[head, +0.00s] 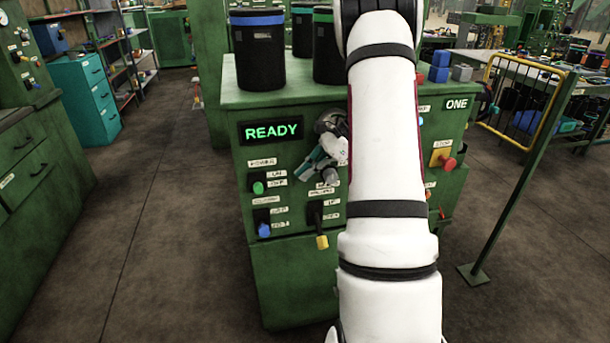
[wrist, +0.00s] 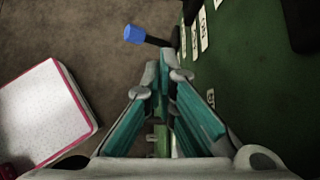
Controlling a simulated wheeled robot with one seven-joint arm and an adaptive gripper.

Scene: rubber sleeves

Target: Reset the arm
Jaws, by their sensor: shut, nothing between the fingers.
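My arm is white with black bands and stretches forward across the middle of the head view, in front of a green control cabinet (head: 290,265). My gripper (head: 304,175) has teal fingers and hangs by the cabinet's front, below and right of the lit READY display (head: 271,131). In the wrist view my gripper's fingertips (wrist: 164,76) are together with nothing between them. A blue-knobbed lever (wrist: 135,34) sticks out from the green panel (wrist: 240,75) just beyond the fingertips; I cannot tell whether they touch. My arm hides part of the panel.
The panel has a green knob (head: 258,188), a blue-ended lever (head: 264,230), a yellow-ended lever (head: 322,241) and a red stop button (head: 448,163). Black canisters (head: 259,60) stand on top. A post with yellow railing (head: 540,130) is at right. Floor at left is clear.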

